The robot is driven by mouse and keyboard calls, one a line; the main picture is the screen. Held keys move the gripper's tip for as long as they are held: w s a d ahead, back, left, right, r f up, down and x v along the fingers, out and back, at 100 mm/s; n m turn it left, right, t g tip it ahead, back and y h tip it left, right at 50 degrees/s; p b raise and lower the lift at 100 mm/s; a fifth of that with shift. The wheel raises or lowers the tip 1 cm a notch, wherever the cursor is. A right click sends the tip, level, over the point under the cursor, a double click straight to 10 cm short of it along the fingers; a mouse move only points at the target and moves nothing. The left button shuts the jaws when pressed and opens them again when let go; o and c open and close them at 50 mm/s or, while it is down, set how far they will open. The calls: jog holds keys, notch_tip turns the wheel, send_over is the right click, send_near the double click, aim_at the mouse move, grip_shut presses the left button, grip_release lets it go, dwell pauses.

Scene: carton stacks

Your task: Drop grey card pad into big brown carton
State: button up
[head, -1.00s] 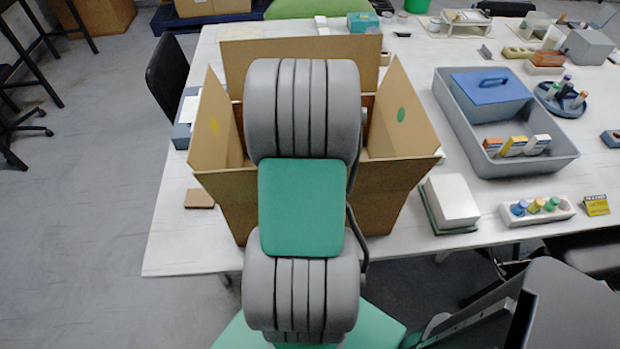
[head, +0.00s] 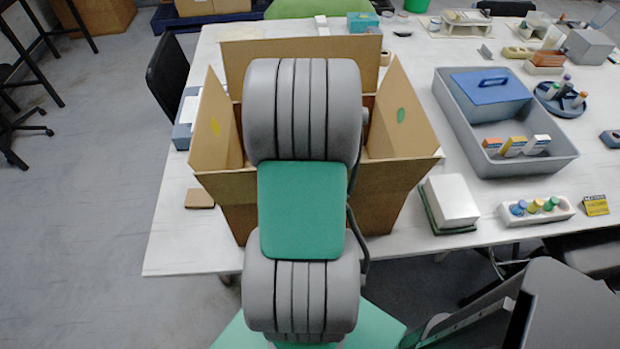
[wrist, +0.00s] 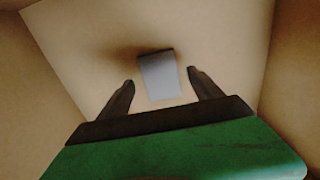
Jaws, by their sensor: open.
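The big brown carton (head: 225,187) stands open on the table in the head view, its flaps raised. My arm hides much of it and reaches over it. In the wrist view I look down into the carton (wrist: 85,55). My gripper (wrist: 161,76) is inside its walls with two dark fingers spread apart. The grey card pad (wrist: 162,82) shows beyond and between the fingertips, with a gap on either side, against the carton's bottom. A dark shadow lies at its upper left. I cannot tell for sure whether it rests flat. The head view hides the pad and gripper.
Right of the carton are a white box (head: 452,201), a grey tray (head: 555,160) with a blue-lidded box, and a white rack of coloured bottles (head: 537,210). A small brown block (head: 199,198) lies left of the carton. The carton's flaps stand close around my arm.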

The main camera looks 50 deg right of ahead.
notch_tip(320, 180, up, 11)
jog(key=shift+r, duration=0.2)
